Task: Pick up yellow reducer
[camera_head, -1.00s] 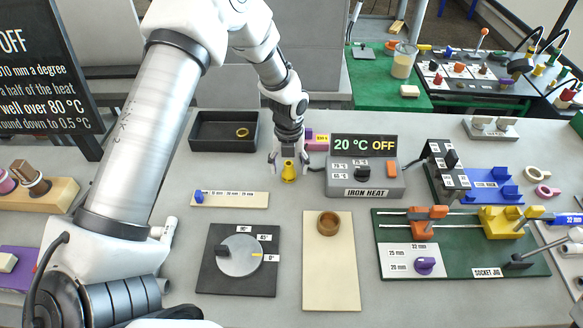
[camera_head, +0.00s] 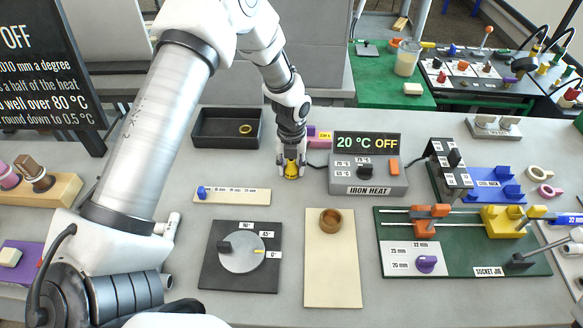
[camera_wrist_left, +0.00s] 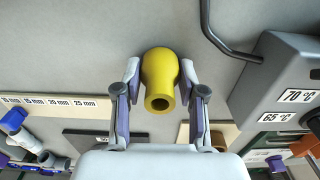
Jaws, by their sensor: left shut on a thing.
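The yellow reducer (camera_head: 291,171) stands upright on the grey tabletop, left of the iron heat box. My left gripper (camera_head: 291,169) comes down over it from above, with one finger on each side. In the left wrist view the yellow reducer (camera_wrist_left: 160,82) shows its open end toward the camera. There the fingers of my left gripper (camera_wrist_left: 159,85) lie against its sides, shut on it. My right gripper does not show in these views.
The iron heat box (camera_head: 368,178) stands close on the right, with a cable beside it. A black tray (camera_head: 215,141) with a yellow ring is at the left. A ruler strip (camera_head: 235,198), an angle dial plate (camera_head: 226,284) and a beige board (camera_head: 332,270) lie in front.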

